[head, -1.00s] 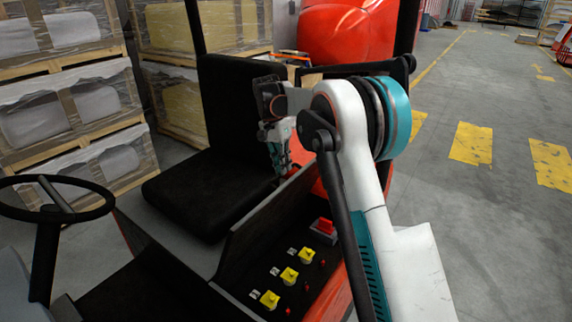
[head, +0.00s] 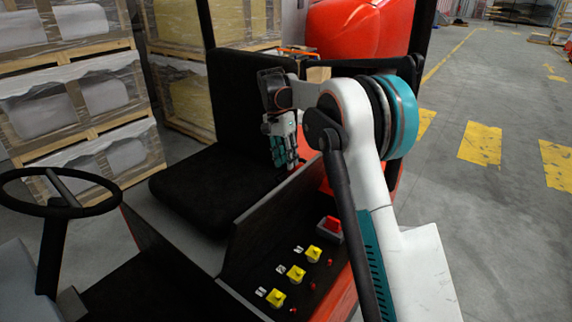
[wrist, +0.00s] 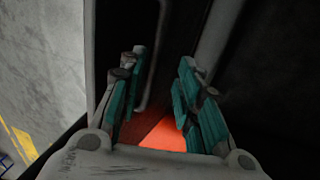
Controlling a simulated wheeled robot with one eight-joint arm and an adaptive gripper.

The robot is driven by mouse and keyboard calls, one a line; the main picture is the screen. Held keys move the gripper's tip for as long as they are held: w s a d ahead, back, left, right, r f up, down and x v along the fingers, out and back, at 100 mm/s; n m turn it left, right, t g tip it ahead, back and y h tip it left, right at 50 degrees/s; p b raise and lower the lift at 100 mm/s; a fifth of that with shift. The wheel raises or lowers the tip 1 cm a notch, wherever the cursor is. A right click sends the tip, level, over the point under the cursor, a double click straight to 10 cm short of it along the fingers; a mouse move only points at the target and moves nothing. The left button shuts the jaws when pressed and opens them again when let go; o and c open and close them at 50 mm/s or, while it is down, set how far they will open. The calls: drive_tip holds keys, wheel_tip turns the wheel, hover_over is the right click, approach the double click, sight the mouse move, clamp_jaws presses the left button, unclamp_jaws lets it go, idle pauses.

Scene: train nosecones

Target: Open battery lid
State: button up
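My gripper (head: 291,163) hangs fingers down beside the right side of the black seat, behind the control console. In the wrist view my gripper (wrist: 162,62) has its two teal and grey fingers apart, with nothing held between them. Below and between the fingers are a dark recess and a red-orange surface (wrist: 165,132). A red body panel (head: 326,187) also shows near the gripper in the head view. I cannot tell which part is the battery lid, or whether the fingers touch it.
The console (head: 310,270) carries yellow switches, small red buttons and a larger red button (head: 331,224). The black seat (head: 205,190) and steering wheel (head: 62,193) are to the left. Wrapped pallets (head: 80,100) stand behind. Open floor lies to the right.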

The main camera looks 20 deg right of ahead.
wheel_tip(320, 180, up, 10)
drive_tip(key=w+a, duration=0.1)
drive_tip(key=shift+w+a+f, duration=0.15)
drive_tip(key=shift+w+a, duration=0.05)
drive_tip(key=shift+w, duration=0.05)
drive_tip(key=s+f+n+t+b, duration=0.2)
drive_tip(key=s+n+t+b, duration=0.6)
drive_tip(key=s, duration=1.4)
drive_tip(key=s+f+n+t+y+b, duration=0.1)
drive_tip(key=s+f+b, duration=0.8)
drive_tip(key=s+f, duration=1)
drive_tip(key=shift+s+f+n, duration=0.25)
drive_tip(key=shift+s+n, duration=0.35)
drive_tip(key=shift+n, duration=0.1)
